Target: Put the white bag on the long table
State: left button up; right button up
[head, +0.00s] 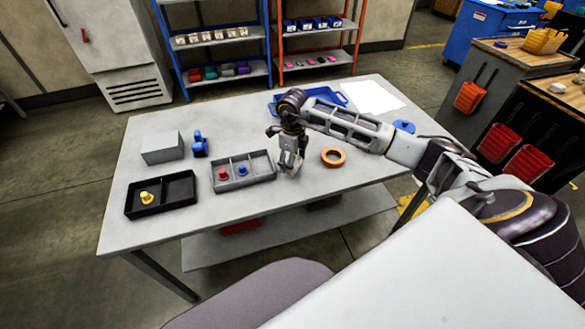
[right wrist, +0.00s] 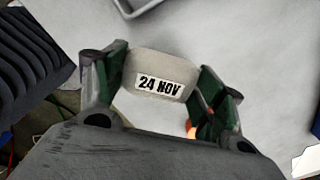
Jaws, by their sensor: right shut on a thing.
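The white bag (right wrist: 162,66) with a "24 NOV" label is between the green-padded fingers of my right gripper (right wrist: 160,88) in the right wrist view. My right gripper (head: 290,166) is shut on it. In the head view the gripper points down over the middle of the long grey table (head: 240,131), between the grey divided tray and an orange ring. The bag is hard to make out there, and I cannot tell whether it touches the tabletop. My left gripper is not in view.
On the table are a grey divided tray (head: 239,186) with red and blue pieces, a black tray (head: 183,206) with a yellow piece, a grey box (head: 162,148), a blue object (head: 199,144), the orange ring (head: 333,157), a blue tray (head: 335,97) and a white sheet (head: 372,97). The front right is clear.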

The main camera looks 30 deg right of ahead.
jog(key=shift+f, duration=0.15)
notch_tip(320, 180, down, 2)
jog(key=shift+f, duration=0.15)
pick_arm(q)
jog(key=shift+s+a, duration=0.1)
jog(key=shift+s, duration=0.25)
pick_arm(e)
jog(key=shift+f, duration=0.6)
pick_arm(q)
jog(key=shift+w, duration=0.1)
pick_arm(e)
jog(key=shift+f, duration=0.1)
jog(key=o, duration=1)
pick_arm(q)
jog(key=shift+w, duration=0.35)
pick_arm(e)
jog(key=shift+o, duration=0.2)
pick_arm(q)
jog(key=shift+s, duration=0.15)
